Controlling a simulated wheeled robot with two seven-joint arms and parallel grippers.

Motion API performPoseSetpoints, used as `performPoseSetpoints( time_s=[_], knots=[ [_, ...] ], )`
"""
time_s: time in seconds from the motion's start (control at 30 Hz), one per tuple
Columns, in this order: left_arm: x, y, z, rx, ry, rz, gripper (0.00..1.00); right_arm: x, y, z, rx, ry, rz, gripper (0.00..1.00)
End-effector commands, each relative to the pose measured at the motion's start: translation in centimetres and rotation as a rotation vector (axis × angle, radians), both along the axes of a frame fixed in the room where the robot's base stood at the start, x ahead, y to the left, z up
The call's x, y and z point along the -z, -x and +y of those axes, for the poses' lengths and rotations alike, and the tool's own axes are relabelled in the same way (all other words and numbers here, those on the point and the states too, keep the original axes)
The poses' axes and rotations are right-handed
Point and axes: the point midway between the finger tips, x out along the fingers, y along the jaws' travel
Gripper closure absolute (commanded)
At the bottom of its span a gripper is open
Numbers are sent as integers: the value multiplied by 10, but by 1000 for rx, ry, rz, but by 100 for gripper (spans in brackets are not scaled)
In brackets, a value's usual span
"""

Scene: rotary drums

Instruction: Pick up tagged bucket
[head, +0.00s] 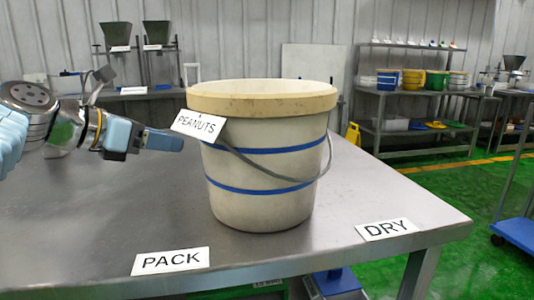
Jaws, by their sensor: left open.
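A cream bucket (262,165) with a tan rim and two blue bands stands upright on the metal table (400,205). A white tag (199,125) reading "PEANUTS" hangs at its left rim. Its grey handle (262,161) hangs down across the front. My left gripper (176,142) comes in from the left, with its fingertips close to the tag and the bucket's left side. It is open and holds nothing that I can see. I cannot tell whether it touches the bucket. My right gripper is not in view.
A "PACK" card (171,261) lies at the table's front edge, and a "DRY" card (387,229) lies at the right. The table around the bucket is clear. A shelf (425,137) with coloured buckets and a blue cart (517,233) stand beyond the table.

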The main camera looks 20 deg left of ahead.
Motion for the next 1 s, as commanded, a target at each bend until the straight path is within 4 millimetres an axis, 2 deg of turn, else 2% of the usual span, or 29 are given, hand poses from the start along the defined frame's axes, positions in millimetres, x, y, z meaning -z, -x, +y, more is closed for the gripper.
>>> performPoseSetpoints(
  time_s=[0.33,0.57,0.8,1.0],
  knots=[
    [27,-57,-24,3,2,3,47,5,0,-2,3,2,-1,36],
    [34,-75,-30,1,1,2,47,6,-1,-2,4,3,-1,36],
    [47,-108,-41,2,2,3,47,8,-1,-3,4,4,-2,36],
    [51,-116,-45,1,0,1,47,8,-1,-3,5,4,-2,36]
  ],
)
